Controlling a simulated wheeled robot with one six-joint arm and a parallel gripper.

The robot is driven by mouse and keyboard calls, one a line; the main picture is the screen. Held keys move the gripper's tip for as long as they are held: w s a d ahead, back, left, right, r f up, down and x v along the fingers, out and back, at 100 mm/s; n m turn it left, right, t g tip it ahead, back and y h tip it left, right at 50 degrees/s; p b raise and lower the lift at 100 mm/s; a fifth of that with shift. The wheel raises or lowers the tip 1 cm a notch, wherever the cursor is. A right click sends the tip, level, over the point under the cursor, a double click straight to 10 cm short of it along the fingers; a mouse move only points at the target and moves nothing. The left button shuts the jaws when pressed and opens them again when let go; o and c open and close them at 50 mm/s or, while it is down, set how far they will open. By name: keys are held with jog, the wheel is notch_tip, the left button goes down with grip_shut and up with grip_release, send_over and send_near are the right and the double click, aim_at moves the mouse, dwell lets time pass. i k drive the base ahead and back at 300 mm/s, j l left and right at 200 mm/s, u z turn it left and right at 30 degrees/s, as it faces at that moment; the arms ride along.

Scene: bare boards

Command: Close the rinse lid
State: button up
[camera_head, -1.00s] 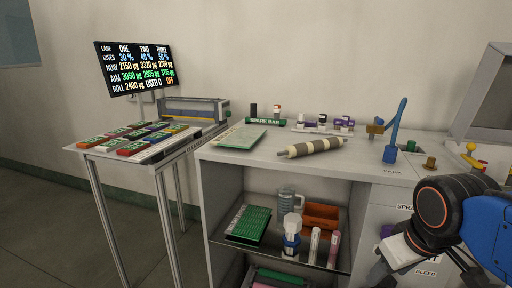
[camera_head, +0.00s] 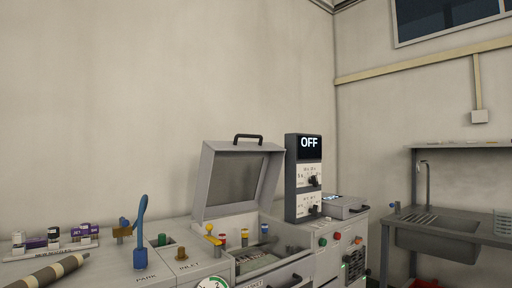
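An open grey lid (camera_head: 237,182) with a dark handle (camera_head: 248,139) along its top edge stands up from the bench machine in the middle. It leans back, and its inner face has a darker panel. The bay (camera_head: 262,258) below it is uncovered, with several small coloured parts inside. A second, low grey cover (camera_head: 342,207) with a handle lies about flat further right. I cannot read a rinse label on either one. My gripper is not in this view.
A dark control box reading OFF (camera_head: 304,177) stands right of the open lid. A blue hooked arm (camera_head: 141,232), a striped roller (camera_head: 45,273) and small bottles are at left. A sink bench (camera_head: 437,239) stands at far right, past a gap.

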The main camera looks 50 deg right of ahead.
aim_at(273, 155)
jog(key=z, duration=0.8)
jog(key=l+z, duration=0.3)
jog(key=i+j+u, duration=0.15)
jog(key=j, duration=0.1)
